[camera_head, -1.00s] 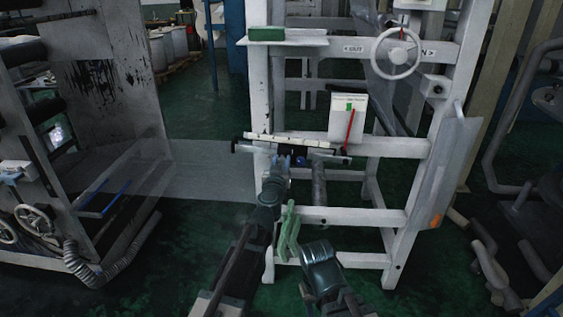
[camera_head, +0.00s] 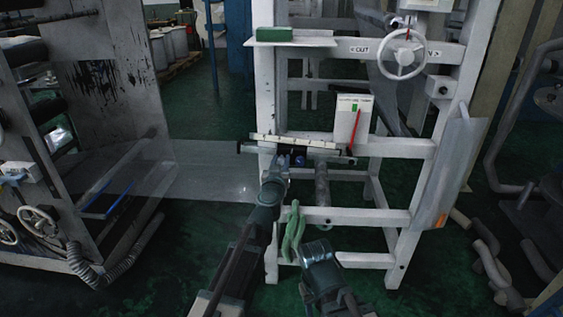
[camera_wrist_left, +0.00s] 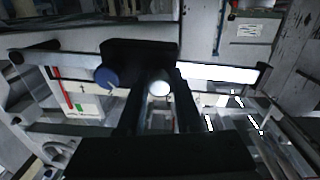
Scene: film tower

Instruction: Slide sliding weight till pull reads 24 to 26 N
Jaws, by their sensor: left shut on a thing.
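The sliding weight is a dark block (camera_wrist_left: 140,50) with a blue knob (camera_wrist_left: 106,78) in the left wrist view; in the head view its blue knob (camera_head: 299,161) shows just under the scale bar (camera_head: 290,142). My left gripper (camera_head: 284,164) is shut on the weight; its two fingers (camera_wrist_left: 157,100) also show in the wrist view, with a pale round part between them. The pull gauge (camera_head: 345,128) is a white plate with a green mark and a red needle. The needle tip is close to the right of the green mark. Its figures are too small to read.
A handwheel (camera_head: 403,54) is on the white frame (camera_head: 390,148) at upper right. A shelf (camera_head: 290,40) holds a green block (camera_head: 274,34). Dark machinery (camera_head: 80,110) stands left.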

